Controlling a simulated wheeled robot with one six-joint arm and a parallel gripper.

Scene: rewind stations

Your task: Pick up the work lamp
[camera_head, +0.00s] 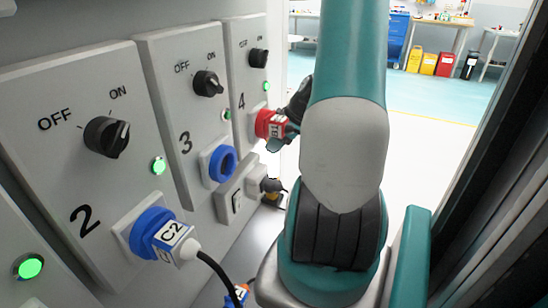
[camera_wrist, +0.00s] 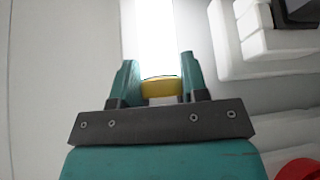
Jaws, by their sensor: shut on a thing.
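The work lamp (camera_wrist: 161,86) shows in the wrist view as a yellow body with a bright white lit part above it. My gripper (camera_wrist: 158,78) has its two teal fingers on either side of the yellow body and is shut on it. In the head view my arm hides most of the gripper, and I cannot make out the lamp there. What the lamp's far end touches is not clear.
Panels with OFF/ON knobs stand at left. A blue plug marked C2 (camera_head: 163,236) with a black cable is in panel 2. A dark wall edge stands at right. Open floor (camera_head: 430,150) lies beyond.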

